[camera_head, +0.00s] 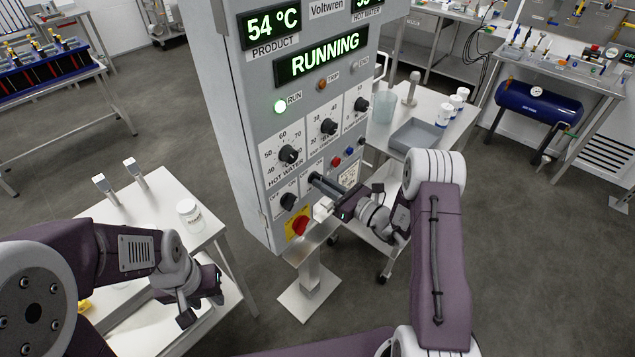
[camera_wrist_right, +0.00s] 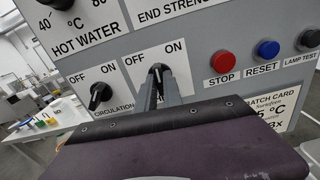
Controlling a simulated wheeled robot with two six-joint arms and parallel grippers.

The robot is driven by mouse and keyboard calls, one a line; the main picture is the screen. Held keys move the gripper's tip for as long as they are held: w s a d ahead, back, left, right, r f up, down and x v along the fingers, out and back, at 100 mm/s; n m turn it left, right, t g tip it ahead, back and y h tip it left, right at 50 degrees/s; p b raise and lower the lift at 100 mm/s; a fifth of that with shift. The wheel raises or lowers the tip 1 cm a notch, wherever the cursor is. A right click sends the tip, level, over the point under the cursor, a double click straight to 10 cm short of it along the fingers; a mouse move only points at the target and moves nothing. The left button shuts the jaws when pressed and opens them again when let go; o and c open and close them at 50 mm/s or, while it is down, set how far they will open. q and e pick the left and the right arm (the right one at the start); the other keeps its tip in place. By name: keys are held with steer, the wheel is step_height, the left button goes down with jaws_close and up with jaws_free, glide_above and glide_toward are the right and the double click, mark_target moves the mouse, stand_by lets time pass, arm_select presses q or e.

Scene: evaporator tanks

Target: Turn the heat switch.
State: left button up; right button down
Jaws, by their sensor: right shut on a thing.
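The grey control panel (camera_head: 235,140) stands in the middle of the head view and reads RUNNING. In the right wrist view, the heat switch (camera_wrist_right: 158,72) is a dark knob under OFF and ON labels, right of the circulation switch (camera_wrist_right: 100,96). My right gripper (camera_wrist_right: 157,88) is shut on this knob, a finger on each side. The name label below the knob is hidden by my gripper. In the head view my right gripper (camera_head: 318,181) reaches the panel's lower part, hiding the knob. My left gripper (camera_head: 203,309) is open and empty over the white table at lower left.
A red and yellow emergency knob (camera_head: 298,223) sits just below my right gripper. Red stop (camera_wrist_right: 223,62) and blue reset (camera_wrist_right: 268,49) buttons are close on the right. A trolley with a grey tray (camera_head: 415,135) stands behind.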

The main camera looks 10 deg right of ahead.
steer(key=shift+f, duration=0.1)
steer(key=shift+n+b, duration=0.8)
steer(key=shift+n, duration=0.3)
steer(key=shift+n+b, duration=0.95)
steer(key=shift+n, duration=0.05)
